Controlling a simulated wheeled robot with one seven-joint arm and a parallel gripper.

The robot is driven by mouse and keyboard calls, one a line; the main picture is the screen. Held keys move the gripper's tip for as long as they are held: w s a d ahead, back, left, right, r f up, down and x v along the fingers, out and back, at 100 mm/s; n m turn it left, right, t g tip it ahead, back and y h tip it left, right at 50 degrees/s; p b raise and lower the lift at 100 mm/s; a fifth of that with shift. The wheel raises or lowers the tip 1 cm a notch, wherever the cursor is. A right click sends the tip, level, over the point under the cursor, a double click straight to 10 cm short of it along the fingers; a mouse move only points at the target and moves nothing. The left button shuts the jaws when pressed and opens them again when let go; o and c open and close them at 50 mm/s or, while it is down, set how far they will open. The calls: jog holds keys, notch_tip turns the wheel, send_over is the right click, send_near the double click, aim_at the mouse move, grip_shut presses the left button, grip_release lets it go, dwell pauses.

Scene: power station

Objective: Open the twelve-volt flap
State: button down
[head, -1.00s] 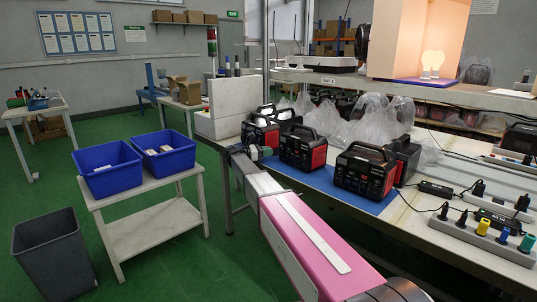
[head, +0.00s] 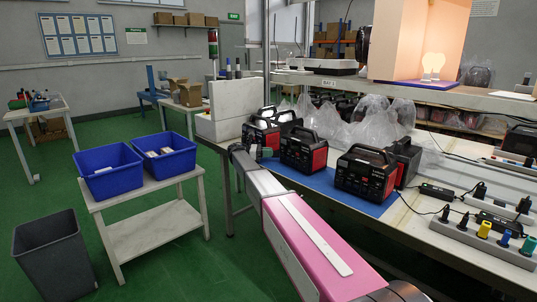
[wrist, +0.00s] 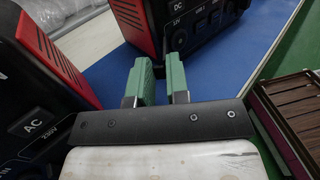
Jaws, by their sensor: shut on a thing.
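A black and red power station (wrist: 205,20) with a "12V" label fills the top of the wrist view. My gripper (wrist: 160,75) has green fingers close together, their tips at the lower front of that station. They are shut on the twelve-volt flap by the label; the flap itself is mostly hidden and hard to make out. In the head view my gripper (head: 264,152) is small, beside the far power station (head: 262,132) and left of the middle power station (head: 303,150). I cannot tell how far the flap is open.
Another station with an AC panel (wrist: 35,130) stands close on the left in the wrist view. A nearer power station (head: 364,172) stands on the blue mat (head: 330,185). Cables and a socket strip (head: 480,240) lie at right. Two blue bins (head: 108,172) stand on a side table.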

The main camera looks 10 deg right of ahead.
jog(key=c, duration=1.2)
grip_release()
jog(key=shift+o, duration=0.2)
jog(key=w+a, duration=0.1)
jog(key=a, duration=0.9)
jog(key=shift+w+a, duration=0.25)
jog(key=shift+w, duration=0.1)
